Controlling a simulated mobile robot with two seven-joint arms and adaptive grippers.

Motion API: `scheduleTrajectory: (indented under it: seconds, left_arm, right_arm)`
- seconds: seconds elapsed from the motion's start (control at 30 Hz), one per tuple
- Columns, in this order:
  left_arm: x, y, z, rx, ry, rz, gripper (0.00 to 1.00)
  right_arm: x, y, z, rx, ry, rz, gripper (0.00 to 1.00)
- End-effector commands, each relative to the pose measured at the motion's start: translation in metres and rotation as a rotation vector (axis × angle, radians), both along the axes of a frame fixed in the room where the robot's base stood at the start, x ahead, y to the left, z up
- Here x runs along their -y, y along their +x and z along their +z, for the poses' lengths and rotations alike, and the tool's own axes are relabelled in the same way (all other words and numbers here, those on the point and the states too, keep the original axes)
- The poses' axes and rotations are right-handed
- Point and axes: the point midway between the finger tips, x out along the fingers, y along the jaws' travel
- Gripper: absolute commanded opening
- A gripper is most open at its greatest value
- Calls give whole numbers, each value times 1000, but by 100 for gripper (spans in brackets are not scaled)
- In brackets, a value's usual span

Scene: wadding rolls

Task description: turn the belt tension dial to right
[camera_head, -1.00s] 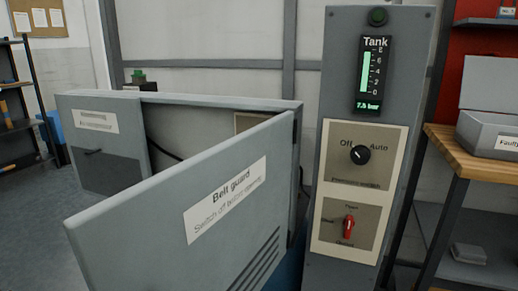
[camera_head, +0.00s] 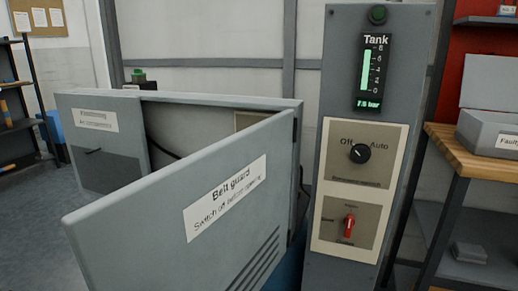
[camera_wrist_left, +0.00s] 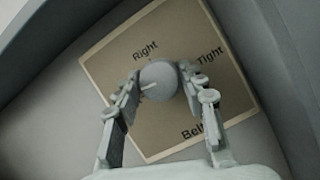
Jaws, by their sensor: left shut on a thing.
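The belt tension dial (camera_wrist_left: 160,80) is a round grey knob with a pale pointer line on its left side in the left wrist view. It sits on a tan label plate (camera_wrist_left: 165,38) with the words "Right", "Tight" and part of "Belt". My left gripper (camera_wrist_left: 160,75) has one finger on each side of the knob and is shut on it. The fingers hide parts of the plate and its lower lettering. The head view shows neither the dial nor my grippers. My right gripper is in no view.
The belt guard door (camera_head: 170,215) stands open in front of the grey housing (camera_head: 220,102) and hides much of its inside. To the right is a control post (camera_head: 340,60) with a tank gauge (camera_head: 373,75), a black knob (camera_head: 360,153) and a red switch (camera_head: 349,226). A workbench (camera_head: 460,150) stands farther right.

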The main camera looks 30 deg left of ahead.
Motion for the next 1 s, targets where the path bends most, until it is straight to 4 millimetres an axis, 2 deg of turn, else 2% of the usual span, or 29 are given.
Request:
scheduleTrajectory:
  seconds: [0.5,0.77,0.9,1.0]
  left_arm:
    - [-2,-1,0,-112,465,0,11]
    - [-2,-1,1,-171,706,-1,11]
    - [-2,-1,2,-202,836,-2,11]
    - [-3,-1,2,-224,927,-2,11]
  right_arm:
    - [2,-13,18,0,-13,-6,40]
    - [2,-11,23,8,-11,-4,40]
    - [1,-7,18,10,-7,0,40]
    - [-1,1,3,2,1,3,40]
